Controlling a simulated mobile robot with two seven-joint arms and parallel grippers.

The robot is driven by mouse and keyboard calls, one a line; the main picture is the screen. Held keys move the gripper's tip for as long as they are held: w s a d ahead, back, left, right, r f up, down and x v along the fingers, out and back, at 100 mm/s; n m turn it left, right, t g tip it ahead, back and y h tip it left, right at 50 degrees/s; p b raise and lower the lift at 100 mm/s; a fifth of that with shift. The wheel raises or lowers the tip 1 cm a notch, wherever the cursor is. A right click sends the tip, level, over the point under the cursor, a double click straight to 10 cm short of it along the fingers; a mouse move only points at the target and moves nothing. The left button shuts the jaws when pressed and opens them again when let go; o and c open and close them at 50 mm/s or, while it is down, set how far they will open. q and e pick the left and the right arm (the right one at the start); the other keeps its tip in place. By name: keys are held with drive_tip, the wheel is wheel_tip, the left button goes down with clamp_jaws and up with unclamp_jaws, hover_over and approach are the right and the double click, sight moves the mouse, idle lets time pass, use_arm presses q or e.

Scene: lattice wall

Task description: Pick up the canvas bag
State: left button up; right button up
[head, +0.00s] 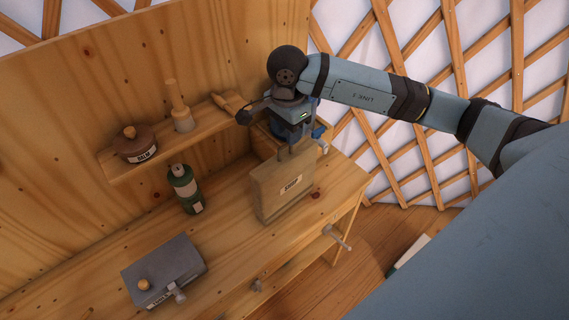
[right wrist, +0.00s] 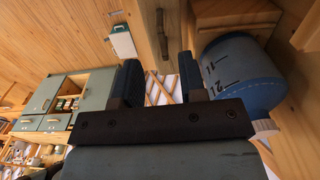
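My right gripper (head: 297,143) is just above the bag's top edge, pointing down. My left gripper is in neither view.
A blue marked container (right wrist: 240,72) is close beside the right gripper. A green bottle (head: 186,188) and a grey box (head: 165,270) stand on the bench (head: 235,248). A shelf (head: 165,150) holds a brown pot (head: 136,146) and a wooden tool (head: 180,112).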

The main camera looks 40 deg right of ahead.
sight(285, 144)
wheel_tip(285, 144, down, 6)
drive_tip(key=shift+w+a+r+b, duration=0.15)
drive_tip(key=shift+r+b, duration=0.05)
drive_tip(key=shift+b, duration=0.5)
drive_tip(key=shift+r, duration=0.1)
clamp_jaws()
